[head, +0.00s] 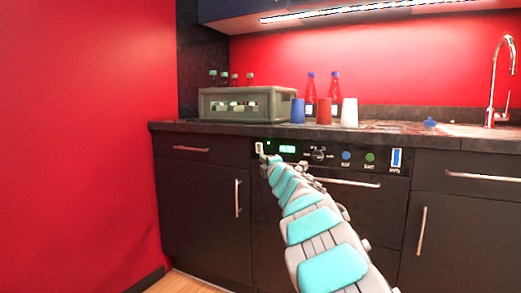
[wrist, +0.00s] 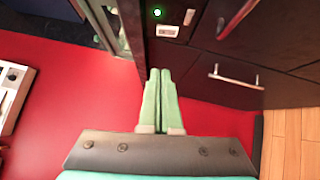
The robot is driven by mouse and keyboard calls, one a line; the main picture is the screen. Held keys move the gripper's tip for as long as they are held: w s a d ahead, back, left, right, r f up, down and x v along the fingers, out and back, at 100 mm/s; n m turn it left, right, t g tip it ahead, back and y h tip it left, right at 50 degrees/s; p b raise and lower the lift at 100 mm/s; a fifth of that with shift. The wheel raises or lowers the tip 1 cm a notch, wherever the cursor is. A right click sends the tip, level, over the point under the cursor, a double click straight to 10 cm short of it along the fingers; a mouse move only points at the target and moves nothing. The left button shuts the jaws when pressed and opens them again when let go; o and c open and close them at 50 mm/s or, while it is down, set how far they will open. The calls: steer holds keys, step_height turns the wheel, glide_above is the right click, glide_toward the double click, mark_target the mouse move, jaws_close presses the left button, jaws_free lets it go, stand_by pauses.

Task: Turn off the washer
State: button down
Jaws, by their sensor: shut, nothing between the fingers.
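The washer (head: 330,200) is a dark appliance under the counter. Its control panel (head: 305,152) has a green display (head: 288,149), a dark knob (head: 319,155), a blue button (head: 346,156), a green button (head: 370,157) and a blue-and-white switch (head: 396,158). At the panel's left end are a small white switch (head: 259,148) and a lit green light (head: 268,142). In the wrist view the green light (wrist: 157,13) and white switch (wrist: 167,31) lie beyond my fingertips. My gripper (wrist: 160,71) is shut and empty, close to the panel's left end; contact cannot be told. My arm hides part of the washer.
A grey-green crate with bottles (head: 240,118) stands on the counter (head: 200,127). Dark cabinets flank the washer. A red wall (head: 90,130) closes the left side.

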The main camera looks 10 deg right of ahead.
steer(key=p, duration=0.2)
glide_toward(257, 145)
steer(key=shift+s+a, duration=1.2)
steer(key=shift+a, duration=0.05)
steer(key=w+p, duration=0.2)
steer(key=p, duration=0.1)
steer(key=w+d+p, duration=0.1)
steer(key=w+p, duration=0.1)
steer(key=w, duration=0.1)
steer(key=w+p, duration=0.2)
steer(key=p, duration=0.1)
steer(key=shift+w+d+r+p, duration=0.15)
steer(key=shift+w+r+p, duration=0.1)
steer(key=shift+r+p, duration=0.15)
steer(key=shift+w+d+f, duration=0.15)
steer(key=shift+w, duration=0.1)
